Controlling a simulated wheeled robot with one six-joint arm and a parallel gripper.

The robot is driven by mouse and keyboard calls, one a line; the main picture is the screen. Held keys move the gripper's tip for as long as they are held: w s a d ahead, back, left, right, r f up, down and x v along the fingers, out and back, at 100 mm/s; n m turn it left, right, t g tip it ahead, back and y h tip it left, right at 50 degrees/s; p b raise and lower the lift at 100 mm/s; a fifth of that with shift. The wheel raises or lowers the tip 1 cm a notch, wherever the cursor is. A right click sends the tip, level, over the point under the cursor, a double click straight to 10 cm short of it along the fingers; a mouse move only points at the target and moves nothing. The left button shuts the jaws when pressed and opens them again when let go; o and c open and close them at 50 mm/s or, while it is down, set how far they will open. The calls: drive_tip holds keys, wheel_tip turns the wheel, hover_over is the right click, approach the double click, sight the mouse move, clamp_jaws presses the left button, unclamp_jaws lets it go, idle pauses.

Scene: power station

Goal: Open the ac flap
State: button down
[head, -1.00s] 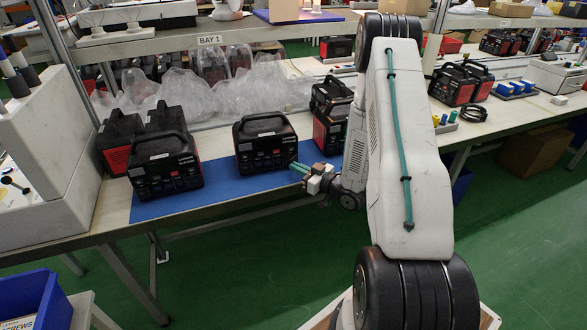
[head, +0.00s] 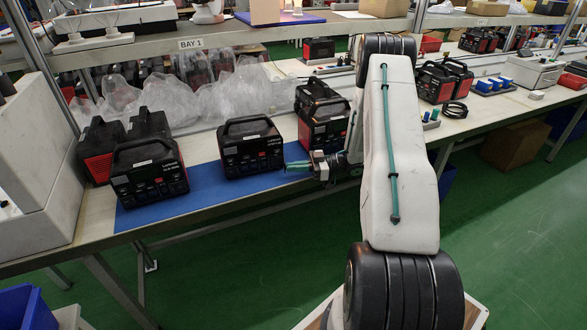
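A black power station (head: 250,148) with a top handle, red side accents and a front panel stands upright on the blue mat (head: 216,186) near the middle of the bench. The ac flap is too small to make out on its front. My gripper (head: 288,165), with green fingers, is just right of this station's lower front corner, pointing left. The fingers seem apart from the station, though depth is hard to judge. The gap between them is unclear. I see nothing held.
More power stations stand at the left (head: 149,175) and directly behind my gripper (head: 322,117). Clear plastic bags (head: 232,95) lie along the back. A white machine housing (head: 40,170) borders the left. Bare mat lies between the left and middle stations.

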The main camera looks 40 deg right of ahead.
drive_tip(key=shift+g, duration=0.3)
drive_tip(key=c, duration=1.6)
unclamp_jaws()
drive_tip(key=shift+v, duration=3.9)
drive_tip(key=shift+f, duration=0.15)
